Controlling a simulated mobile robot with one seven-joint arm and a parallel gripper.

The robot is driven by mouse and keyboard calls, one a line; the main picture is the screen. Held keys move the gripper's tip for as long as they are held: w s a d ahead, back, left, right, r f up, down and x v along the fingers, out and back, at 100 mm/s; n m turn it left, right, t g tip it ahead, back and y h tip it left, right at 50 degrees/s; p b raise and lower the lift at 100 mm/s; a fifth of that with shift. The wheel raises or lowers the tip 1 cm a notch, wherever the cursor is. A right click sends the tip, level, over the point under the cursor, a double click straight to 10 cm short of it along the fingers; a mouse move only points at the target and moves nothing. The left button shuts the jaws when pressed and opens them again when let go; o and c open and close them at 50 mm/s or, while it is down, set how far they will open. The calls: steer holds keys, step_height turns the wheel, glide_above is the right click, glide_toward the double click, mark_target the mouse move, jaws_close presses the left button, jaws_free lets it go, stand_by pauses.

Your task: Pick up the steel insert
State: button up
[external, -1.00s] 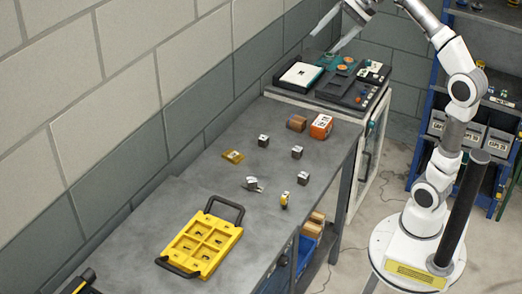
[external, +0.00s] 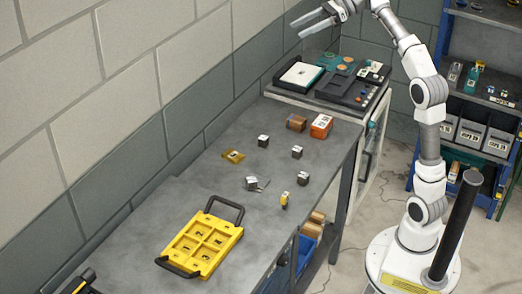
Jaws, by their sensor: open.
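Several small dark grey blocks with pale labelled tops stand on the grey workbench (external: 180,206). One block (external: 263,141) is toward the back, one (external: 297,152) is right of it, one (external: 303,178) is near the front edge, and one (external: 252,183) is mid-bench beside a small metal piece. I cannot tell which is the steel insert; the labels are too small to read. My gripper (external: 309,23) is open and empty, high above the far end of the bench, well apart from all the blocks.
A yellow tray (external: 207,232) with compartments and black handles lies on the near bench. A yellow-amber piece (external: 233,157), a small yellow-topped item (external: 285,199), a brown box (external: 297,122) and an orange box (external: 321,126) are also there. Beyond stands a cabinet (external: 351,107) with equipment on top.

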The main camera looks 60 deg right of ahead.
step_height(320, 180, down, 48)
steer(key=shift+r, duration=0.2)
steer(key=shift+w+f, duration=0.1)
steer(key=shift+f, duration=0.25)
steer(key=b, duration=0.2)
glide_toward(252, 182)
steer(key=w+f, duration=0.1)
steer(key=w, duration=0.1)
steer(key=w+a+f, duration=0.1)
steer(key=w+f, duration=0.1)
steer(key=shift+a+f, duration=0.1)
steer(key=shift+f, duration=0.05)
steer(key=shift+a+b+x, duration=0.3)
steer(key=shift+b+x, duration=0.2)
steer(key=shift+x, duration=2.3)
steer(key=shift+s+r, duration=0.15)
steer(key=shift+r, duration=0.05)
jaws_close()
